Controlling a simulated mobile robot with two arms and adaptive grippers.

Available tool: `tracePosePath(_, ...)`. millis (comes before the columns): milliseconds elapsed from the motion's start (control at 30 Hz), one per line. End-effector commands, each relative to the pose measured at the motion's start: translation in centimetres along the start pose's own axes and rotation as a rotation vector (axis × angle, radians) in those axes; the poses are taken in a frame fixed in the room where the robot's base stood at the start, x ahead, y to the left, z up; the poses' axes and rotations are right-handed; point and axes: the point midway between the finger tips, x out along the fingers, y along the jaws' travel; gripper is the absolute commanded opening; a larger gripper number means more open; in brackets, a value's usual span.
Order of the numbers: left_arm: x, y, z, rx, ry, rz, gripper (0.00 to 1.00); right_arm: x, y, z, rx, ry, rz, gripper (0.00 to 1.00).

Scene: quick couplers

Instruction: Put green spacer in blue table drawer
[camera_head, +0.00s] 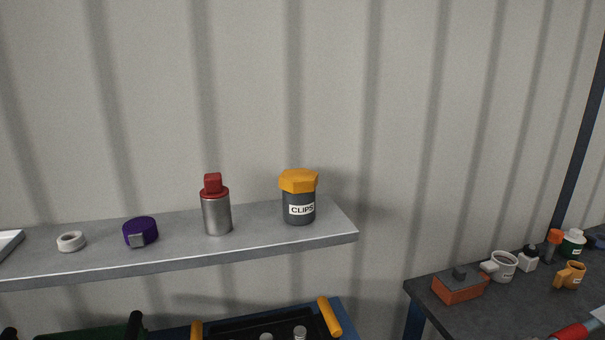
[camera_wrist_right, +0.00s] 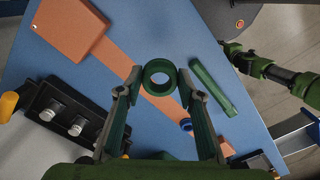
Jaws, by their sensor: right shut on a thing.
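The green spacer (camera_wrist_right: 159,76) is a thick dark green ring, seen in the right wrist view. My right gripper (camera_wrist_right: 158,84) is shut on it, with one fingertip at each side of the ring. It is over the blue table top (camera_wrist_right: 130,20); I cannot tell its height. A blue panel with a pale edge (camera_wrist_right: 297,137) shows at the lower right, beyond the table's edge; I cannot tell whether it is the drawer. A dark green arm end (camera_wrist_right: 237,56), seemingly my left gripper, shows at the right, its jaws unclear. The head view shows neither gripper clearly.
An orange paddle-shaped piece (camera_wrist_right: 72,27) and a green bar (camera_wrist_right: 212,87) lie on the blue table. A black tray with metal couplers (camera_wrist_right: 65,115) stands beside them. In the head view, a grey shelf (camera_head: 180,258) holds a clips jar (camera_head: 299,198); a dark side table (camera_head: 530,305) stands right.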

Motion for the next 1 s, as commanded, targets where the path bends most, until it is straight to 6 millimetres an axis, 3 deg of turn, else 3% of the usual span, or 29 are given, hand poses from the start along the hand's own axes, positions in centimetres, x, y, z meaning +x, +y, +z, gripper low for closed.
tracePosePath(33,0.0,0.0,0.0,0.0,0.0,0.0,0.29,-0.3,1.8,1.2,0.088,0.0,0.004,0.17)
tracePosePath(200,0.0,0.0,0.0,0.0,0.0,0.0,0.29,-1.6,6.6,5.0,0.393,0.002,0.004,0.17)
tracePosePath(400,0.0,0.0,0.0,0.0,0.0,0.0,0.29,-3.6,10.9,9.7,0.735,0.003,0.003,0.17)
tracePosePath(633,0.0,0.0,0.0,0.0,0.0,0.0,0.29,-5.4,13.2,13.2,0.987,0.001,0.0,0.17)
tracePosePath(1000,0.0,0.0,0.0,0.0,0.0,0.0,0.29,-5.8,13.7,13.9,1.047,0.0,-0.002,0.17)
